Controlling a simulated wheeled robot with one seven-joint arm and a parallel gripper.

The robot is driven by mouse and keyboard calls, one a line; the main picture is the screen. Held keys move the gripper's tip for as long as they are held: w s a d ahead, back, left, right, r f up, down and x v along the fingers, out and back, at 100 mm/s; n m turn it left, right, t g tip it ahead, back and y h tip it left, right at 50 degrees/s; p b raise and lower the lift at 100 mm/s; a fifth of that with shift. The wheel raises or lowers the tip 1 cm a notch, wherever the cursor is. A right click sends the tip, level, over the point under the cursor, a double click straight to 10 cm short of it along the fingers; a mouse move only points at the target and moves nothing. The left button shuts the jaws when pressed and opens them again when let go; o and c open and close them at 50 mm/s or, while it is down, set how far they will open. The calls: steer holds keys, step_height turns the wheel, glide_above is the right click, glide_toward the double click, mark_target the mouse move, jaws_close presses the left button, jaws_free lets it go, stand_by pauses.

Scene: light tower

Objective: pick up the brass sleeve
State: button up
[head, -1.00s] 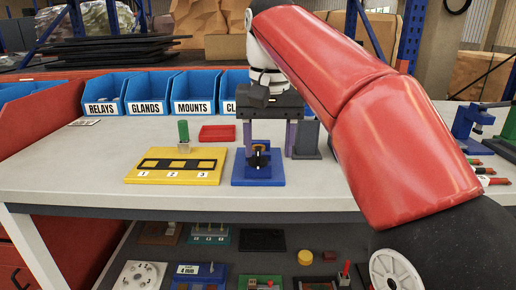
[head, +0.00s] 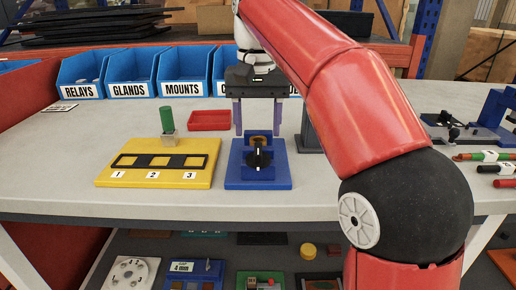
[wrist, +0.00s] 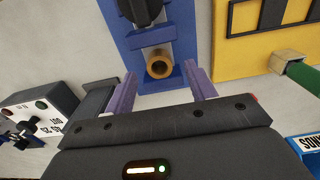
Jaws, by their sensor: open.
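The brass sleeve (wrist: 160,65) is a short hollow ring on the blue fixture (wrist: 139,42), near a black knob (wrist: 146,12) in the wrist view. In the head view the sleeve (head: 258,139) shows just behind the black knob on the blue fixture (head: 240,180). My gripper (head: 258,134) is open, its two purple fingers pointing down on either side of the fixture's upright part. In the wrist view my gripper (wrist: 172,82) has its fingers apart, and the sleeve appears between and beyond their tips. The fingers do not visibly touch it.
A yellow board (head: 110,178) with numbered squares is left of the fixture, with a green-topped peg (head: 167,124) at its back. A red tray (head: 210,121) and blue bins (head: 130,75) stand behind. A grey block (head: 308,140) stands close on the right.

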mark_target(258, 135)
steer(key=shift+w+d+f+b, duration=0.1)
steer(key=shift+f+b, duration=0.2)
steer(key=shift+f, duration=1.25)
steer(key=shift+c, duration=0.3)
steer(key=c, duration=1)
